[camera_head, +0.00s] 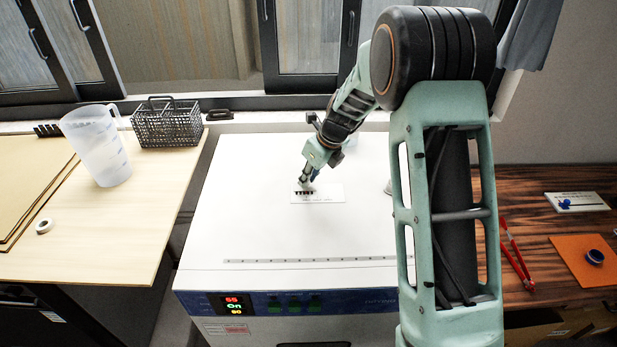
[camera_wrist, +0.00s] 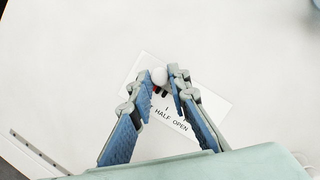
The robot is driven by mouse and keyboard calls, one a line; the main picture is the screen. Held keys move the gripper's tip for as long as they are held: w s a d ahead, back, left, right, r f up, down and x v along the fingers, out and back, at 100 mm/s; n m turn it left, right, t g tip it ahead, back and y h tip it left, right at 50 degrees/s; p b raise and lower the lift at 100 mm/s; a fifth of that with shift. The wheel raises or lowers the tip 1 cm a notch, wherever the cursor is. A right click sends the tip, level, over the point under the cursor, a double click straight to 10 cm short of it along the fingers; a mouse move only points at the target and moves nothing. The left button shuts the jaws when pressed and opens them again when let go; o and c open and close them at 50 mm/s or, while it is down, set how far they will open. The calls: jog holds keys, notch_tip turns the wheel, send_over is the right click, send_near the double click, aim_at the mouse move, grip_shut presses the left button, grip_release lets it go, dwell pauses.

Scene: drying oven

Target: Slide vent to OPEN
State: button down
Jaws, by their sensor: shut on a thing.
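The drying oven (camera_head: 240,220) is a white cabinet with a flat top. A white vent label plate (camera_head: 330,195) lies on that top, with dark slots at its left part. In the wrist view the plate (camera_wrist: 205,104) reads "HALF OPEN", and other lettering is hidden by my fingers.
A lit display (camera_head: 231,304) is on the oven front. A wooden table at left holds a plastic jug (camera_head: 97,145) and a black wire basket (camera_head: 167,124). Red pliers (camera_head: 516,256) and an orange mat (camera_head: 583,262) lie on the right bench. The oven top around the plate is mostly clear.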

jog(key=d, duration=0.6)
jog(key=shift+d, duration=0.25)
jog(key=c, duration=1.8)
grip_release()
jog(key=shift+d, duration=0.15)
jog(key=shift+r, duration=0.25)
jog(key=v, duration=1.1)
jog(key=shift+s+r, duration=0.15)
jog(key=shift+r, duration=0.05)
